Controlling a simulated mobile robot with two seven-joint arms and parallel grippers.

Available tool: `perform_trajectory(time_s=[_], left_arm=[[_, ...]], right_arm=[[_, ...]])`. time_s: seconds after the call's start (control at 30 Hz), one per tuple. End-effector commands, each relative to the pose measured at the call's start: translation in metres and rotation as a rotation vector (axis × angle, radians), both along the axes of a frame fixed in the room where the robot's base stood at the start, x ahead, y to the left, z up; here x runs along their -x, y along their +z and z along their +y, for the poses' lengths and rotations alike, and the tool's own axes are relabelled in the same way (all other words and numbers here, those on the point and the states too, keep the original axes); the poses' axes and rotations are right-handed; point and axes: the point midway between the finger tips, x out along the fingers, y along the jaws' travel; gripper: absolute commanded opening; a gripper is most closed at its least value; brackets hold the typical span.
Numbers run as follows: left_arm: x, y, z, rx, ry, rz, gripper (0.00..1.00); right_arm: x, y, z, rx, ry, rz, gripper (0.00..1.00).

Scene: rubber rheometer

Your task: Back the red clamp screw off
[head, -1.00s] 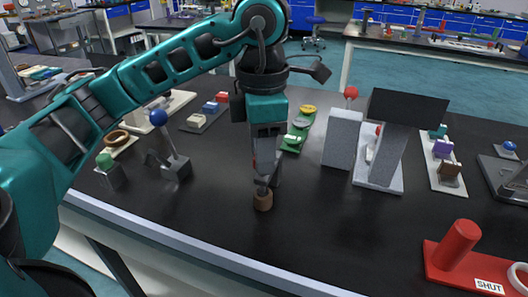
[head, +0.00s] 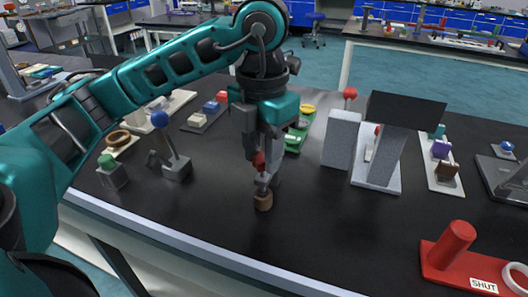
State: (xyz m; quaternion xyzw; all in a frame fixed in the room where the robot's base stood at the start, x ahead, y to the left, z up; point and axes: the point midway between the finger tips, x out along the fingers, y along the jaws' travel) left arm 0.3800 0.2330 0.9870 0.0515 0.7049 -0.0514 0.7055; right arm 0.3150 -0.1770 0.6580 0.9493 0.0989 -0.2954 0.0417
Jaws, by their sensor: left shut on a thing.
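The red clamp screw (head: 259,163) shows as a small red piece at the middle of the head view, partly hidden by my fingers. Below it are a grey metal part and a brown cylindrical foot (head: 263,201), low over or on the black bench top; I cannot tell whether it touches. My left gripper (head: 264,163) points down from above and is shut on the red piece. My right gripper is not in view.
A blue-ball lever (head: 160,118) and a green-knobbed block (head: 106,162) stand to the left. A grey block (head: 342,138) and a dark-screened stand (head: 385,155) are to the right. A red fixture marked SHUT (head: 455,243) is at front right. The front middle bench is clear.

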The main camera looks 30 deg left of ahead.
Motion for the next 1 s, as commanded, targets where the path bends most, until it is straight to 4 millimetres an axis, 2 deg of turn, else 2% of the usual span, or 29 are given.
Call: perform_trajectory(time_s=[0.33,0.7,0.97,1.0], left_arm=[[0.0011,-0.0014,-0.0004,-0.001,0.030,0.005,0.05],[0.0014,-0.0015,-0.0007,-0.001,0.392,0.007,0.05],[0.0014,-0.0024,-0.0007,-0.001,0.410,0.007,0.05],[0.0014,-0.0024,-0.0007,-0.001,0.410,0.007,0.40]], right_arm=[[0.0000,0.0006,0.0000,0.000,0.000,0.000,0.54],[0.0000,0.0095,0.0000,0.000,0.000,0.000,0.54],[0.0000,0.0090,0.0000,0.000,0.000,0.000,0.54],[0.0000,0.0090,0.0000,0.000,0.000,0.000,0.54]])
